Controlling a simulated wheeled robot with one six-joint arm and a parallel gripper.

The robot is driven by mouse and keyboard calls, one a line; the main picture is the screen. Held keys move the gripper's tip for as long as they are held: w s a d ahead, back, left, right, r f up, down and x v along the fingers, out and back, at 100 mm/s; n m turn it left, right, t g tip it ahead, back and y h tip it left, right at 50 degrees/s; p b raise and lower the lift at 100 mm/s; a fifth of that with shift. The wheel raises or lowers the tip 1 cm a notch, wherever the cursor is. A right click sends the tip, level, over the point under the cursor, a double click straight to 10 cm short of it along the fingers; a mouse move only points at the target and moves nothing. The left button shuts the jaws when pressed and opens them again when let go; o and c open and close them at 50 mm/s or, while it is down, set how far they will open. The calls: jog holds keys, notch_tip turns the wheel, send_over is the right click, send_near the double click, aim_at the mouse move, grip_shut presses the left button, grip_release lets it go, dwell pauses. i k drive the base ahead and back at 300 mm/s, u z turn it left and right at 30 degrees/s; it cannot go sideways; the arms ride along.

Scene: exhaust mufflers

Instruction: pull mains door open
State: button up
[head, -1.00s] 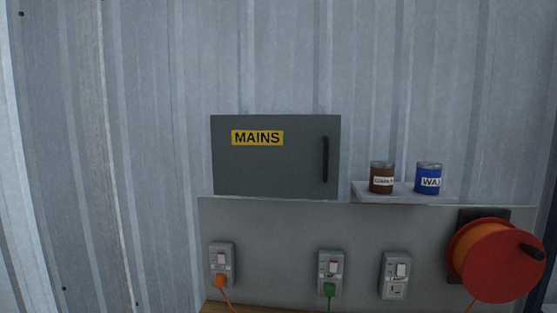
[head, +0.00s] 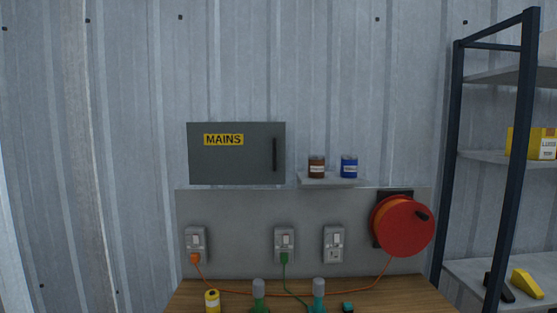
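The mains door (head: 236,165) is the grey front of a box on the corrugated wall, with a yellow MAINS label (head: 223,140). It looks shut. Its dark vertical handle (head: 275,154) is near the door's right edge. My gripper is not in view.
A small shelf (head: 331,181) right of the box holds a brown tin (head: 316,167) and a blue tin (head: 349,167). Below are sockets (head: 285,244), a red cable reel (head: 402,227) and a wooden bench (head: 215,285) with several items. A dark rack (head: 453,165) stands at the right.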

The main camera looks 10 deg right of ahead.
aim_at(219, 153)
jog(key=z, duration=0.55)
jog(key=k, duration=0.2)
jog(key=u, duration=1.4)
jog(key=i, duration=1.75)
jog(key=z, duration=0.9)
